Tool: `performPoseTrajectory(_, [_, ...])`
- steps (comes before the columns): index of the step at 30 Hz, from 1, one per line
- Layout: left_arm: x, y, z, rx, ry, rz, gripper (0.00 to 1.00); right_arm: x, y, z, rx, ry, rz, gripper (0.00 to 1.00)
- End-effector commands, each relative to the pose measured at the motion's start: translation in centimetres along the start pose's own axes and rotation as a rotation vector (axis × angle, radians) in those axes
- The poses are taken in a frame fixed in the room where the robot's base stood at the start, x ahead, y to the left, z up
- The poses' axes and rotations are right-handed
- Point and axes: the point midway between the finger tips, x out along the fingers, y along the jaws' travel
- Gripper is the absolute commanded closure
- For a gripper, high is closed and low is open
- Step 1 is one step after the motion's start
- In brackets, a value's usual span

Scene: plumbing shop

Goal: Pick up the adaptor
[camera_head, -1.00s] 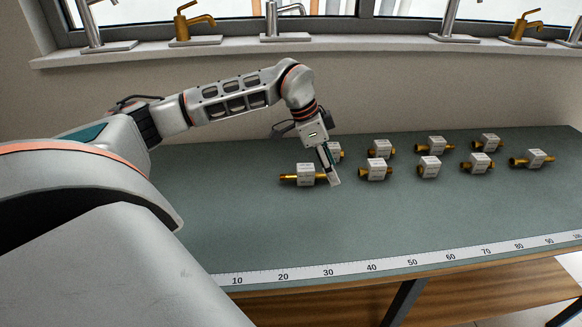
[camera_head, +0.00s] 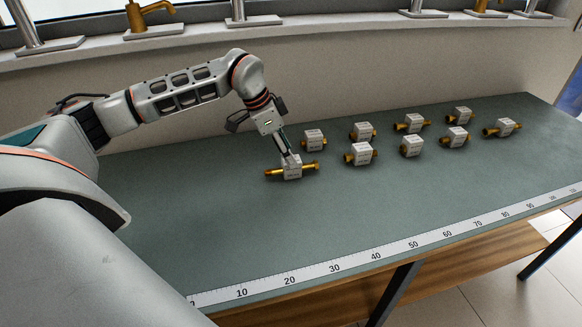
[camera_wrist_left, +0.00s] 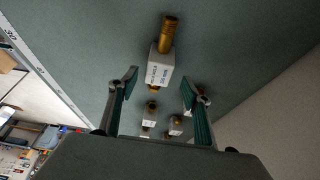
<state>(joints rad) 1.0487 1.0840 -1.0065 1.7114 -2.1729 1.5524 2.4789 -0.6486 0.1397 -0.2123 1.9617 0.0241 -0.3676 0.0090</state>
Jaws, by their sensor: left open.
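Several adaptors, each with brass ends and a white labelled block, lie on the green-grey bench. The leftmost adaptor (camera_head: 292,173) has a long brass end on both sides of its block. My left gripper (camera_head: 290,157) is open and points down at this adaptor, right over its block, partly covering it. In the left wrist view, an adaptor (camera_wrist_left: 160,66) shows its white block between and just past the open fingertips (camera_wrist_left: 160,80), with a brass end pointing away. I cannot tell whether the fingers touch it. My right gripper is not in view.
Other adaptors stand in two rows to the right, the closest ones being one adaptor (camera_head: 313,141) behind and one (camera_head: 360,154) to the right. A ruler strip (camera_head: 335,267) runs along the bench's front edge. The bench (camera_head: 220,235) is clear in front. Taps stand on the sill behind.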

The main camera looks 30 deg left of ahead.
Motion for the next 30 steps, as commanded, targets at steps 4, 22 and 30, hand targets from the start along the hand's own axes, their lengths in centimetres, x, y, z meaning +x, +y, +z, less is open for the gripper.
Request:
performPoseTrajectory(4, [2.0,0.3,0.4,-0.001,-0.003,0.002,0.51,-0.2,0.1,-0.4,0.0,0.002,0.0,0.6])
performPoseTrajectory(22, [4.8,0.3,0.4,-0.001,0.0,-0.001,0.8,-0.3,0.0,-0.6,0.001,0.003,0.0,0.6])
performPoseTrajectory(30, [4.7,0.3,0.3,0.0,0.001,-0.001,0.97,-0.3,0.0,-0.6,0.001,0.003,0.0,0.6])
